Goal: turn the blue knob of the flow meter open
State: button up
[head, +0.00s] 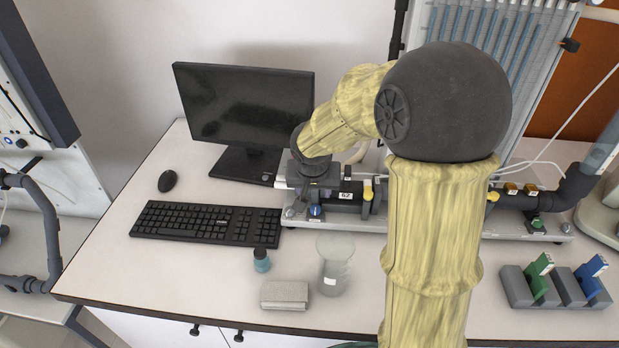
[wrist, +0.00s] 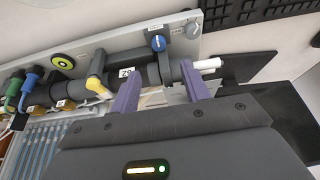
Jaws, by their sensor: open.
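The blue knob (head: 315,211) sits on the front of the black pipe fitting at the left end of the manometer board's base. In the wrist view the blue knob (wrist: 158,43) stands just beyond my fingertips, with a pale mark on it. My gripper (wrist: 160,72) is open, its two purple fingers on either side of the dark pipe below the knob in the picture. Nothing is between the fingers but the view of the pipe; I cannot tell whether they touch it.
A yellow-handled valve (head: 368,190) is close right of the knob. A monitor (head: 245,105) and keyboard (head: 205,222) stand left. A glass beaker (head: 333,265), a small bottle (head: 261,260) and a grey block (head: 284,295) are in front. A green knob (head: 537,223) is at the right end.

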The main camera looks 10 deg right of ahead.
aim_at(315, 208)
jog(key=b+x, duration=0.1)
jog(key=x, duration=1)
jog(key=shift+d+f, duration=0.1)
jog(key=shift+f, duration=0.05)
jog(key=shift+w+f+m, duration=0.1)
jog(key=shift+w+m, duration=0.05)
jog(key=shift+m, duration=0.35)
jog(key=shift+m+h, duration=0.3)
jog(key=v, duration=1.7)
jog(key=shift+r, duration=0.4)
